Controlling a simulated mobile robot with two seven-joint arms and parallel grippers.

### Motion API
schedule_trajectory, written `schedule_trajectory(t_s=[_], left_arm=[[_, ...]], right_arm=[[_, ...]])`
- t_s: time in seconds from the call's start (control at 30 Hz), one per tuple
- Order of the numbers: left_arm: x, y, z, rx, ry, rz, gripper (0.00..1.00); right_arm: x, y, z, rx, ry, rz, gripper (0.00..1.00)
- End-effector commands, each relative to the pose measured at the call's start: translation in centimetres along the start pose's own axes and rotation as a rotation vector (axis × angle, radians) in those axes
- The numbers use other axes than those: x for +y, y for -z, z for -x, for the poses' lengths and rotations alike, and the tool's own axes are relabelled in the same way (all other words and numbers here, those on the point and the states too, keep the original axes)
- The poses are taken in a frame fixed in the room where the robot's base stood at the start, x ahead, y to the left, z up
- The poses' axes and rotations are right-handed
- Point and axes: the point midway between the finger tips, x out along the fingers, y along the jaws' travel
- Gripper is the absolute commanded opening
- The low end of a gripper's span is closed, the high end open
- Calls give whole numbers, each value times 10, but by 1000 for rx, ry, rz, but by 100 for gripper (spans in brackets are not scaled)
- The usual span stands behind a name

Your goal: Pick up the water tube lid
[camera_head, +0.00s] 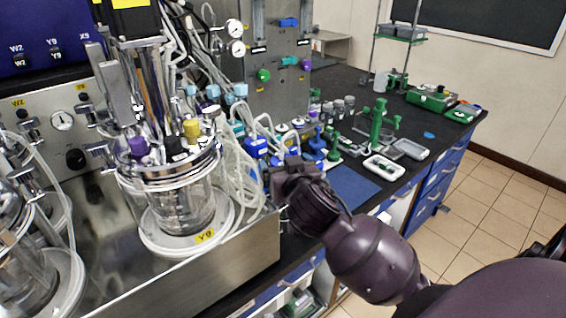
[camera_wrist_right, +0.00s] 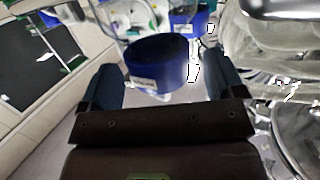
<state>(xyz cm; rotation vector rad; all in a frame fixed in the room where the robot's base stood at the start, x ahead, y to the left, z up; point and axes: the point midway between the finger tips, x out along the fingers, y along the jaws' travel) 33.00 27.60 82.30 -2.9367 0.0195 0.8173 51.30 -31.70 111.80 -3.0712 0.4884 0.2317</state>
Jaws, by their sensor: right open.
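A dark blue round lid with a small pale label (camera_wrist_right: 157,64) shows large in the right wrist view, between the two fingers of my right gripper (camera_wrist_right: 164,76). The fingers stand apart, with gaps on both sides of the lid. In the head view my right gripper (camera_head: 283,180) is at the front edge of the bench, beside several blue-capped vessels (camera_head: 257,148). Which of these caps is the one between my fingers cannot be told there. My left gripper is not in view.
A glass bioreactor vessel (camera_head: 180,205) with tubing stands left of my right gripper. More blue caps (camera_head: 318,140) stand close behind it. A blue mat (camera_head: 352,184), a white tray (camera_head: 384,167) and a green stand (camera_head: 378,122) are to the right.

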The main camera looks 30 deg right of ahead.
Motion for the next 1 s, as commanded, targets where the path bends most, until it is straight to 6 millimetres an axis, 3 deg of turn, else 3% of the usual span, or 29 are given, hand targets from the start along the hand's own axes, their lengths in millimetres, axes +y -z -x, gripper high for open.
schedule_trajectory(t_s=[0.33, 0.67, 1.0], left_arm=[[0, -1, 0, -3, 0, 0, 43], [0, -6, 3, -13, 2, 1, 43], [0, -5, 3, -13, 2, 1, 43]], right_arm=[[0, 0, -8, 0, 0, 0, 88], [0, 0, -7, 0, 0, 0, 37], [0, 5, -7, 2, 0, -1, 35]])
